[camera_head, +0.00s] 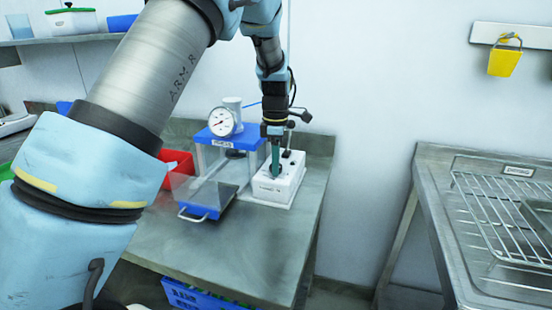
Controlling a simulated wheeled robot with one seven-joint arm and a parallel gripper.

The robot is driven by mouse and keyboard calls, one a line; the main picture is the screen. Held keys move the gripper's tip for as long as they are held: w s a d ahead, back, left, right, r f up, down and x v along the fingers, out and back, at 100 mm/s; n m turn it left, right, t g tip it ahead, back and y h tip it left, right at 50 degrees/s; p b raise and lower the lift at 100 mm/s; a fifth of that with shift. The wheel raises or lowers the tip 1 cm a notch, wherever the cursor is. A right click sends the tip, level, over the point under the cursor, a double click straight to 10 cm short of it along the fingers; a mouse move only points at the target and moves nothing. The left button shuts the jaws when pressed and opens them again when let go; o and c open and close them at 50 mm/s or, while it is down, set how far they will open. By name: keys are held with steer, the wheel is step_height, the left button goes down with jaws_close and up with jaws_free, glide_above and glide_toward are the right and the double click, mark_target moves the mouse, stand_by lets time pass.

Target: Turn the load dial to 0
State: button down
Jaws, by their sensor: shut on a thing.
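A white control box (268,192) stands on the steel bench, to the right of the blue-topped device. My gripper (275,172) points down onto its top from above, with its narrow teal fingers shut. The fingers are at the dial on the box, which I take to be the load dial. The fingers hide most of this dial, so I cannot read its setting. A small black knob or switch (287,154) stands on the box just right of the fingers.
The device's round white gauge (221,122) and clear-walled chamber with a blue handled tray (208,198) stand close left. A red bin (178,163) is behind. The bench front (245,250) is clear. A wire rack (500,215) lies on the right-hand counter.

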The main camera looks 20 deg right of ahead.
steer(key=n+p, duration=0.2)
steer(key=n, duration=0.2)
steer(key=shift+r, duration=0.15)
steer(key=shift+n+p, duration=0.7)
steer(key=shift+n, duration=0.3)
steer(key=shift+w, duration=0.1)
steer(key=shift+c, duration=1.8)
jaws_free()
step_height(320, 180, up, 10)
steer(key=b, duration=0.2)
steer(key=shift+r+b, duration=0.25)
steer(key=shift+b, duration=0.1)
